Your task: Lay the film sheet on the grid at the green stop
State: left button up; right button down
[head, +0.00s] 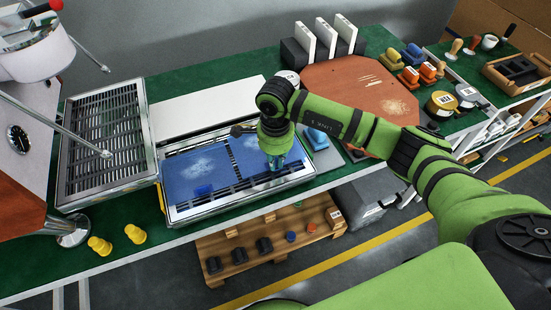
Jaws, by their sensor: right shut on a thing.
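Blue translucent film lies over the metal grid tray (240,208) in the middle of the bench, showing as a left part (190,165) and a right part (246,152). I cannot tell whether this is one sheet or two. A small dark blue block (204,190) is on the left part. My right gripper (275,165) points down at the right part of the tray, shut at the film sheet's right side. Its fingertips are small and partly hidden by the wrist. I cannot make out the green stop. My left gripper is not in view.
A second slatted tray (106,140) stands to the left. Two yellow pieces (100,245) stand near the front edge. To the right are a blue-topped piece (317,138) on a grey plate and a brown board (365,92). White upright cards (326,38) stand behind.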

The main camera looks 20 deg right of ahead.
jog(key=shift+f+b, duration=0.65)
jog(key=shift+b, duration=0.5)
dwell(1.4)
jog(key=c, duration=1.2)
grip_release()
jog(key=shift+c, duration=0.2)
jog(key=o, duration=0.3)
jog(key=shift+r+p, duration=1.9)
jog(key=shift+r, duration=1.65)
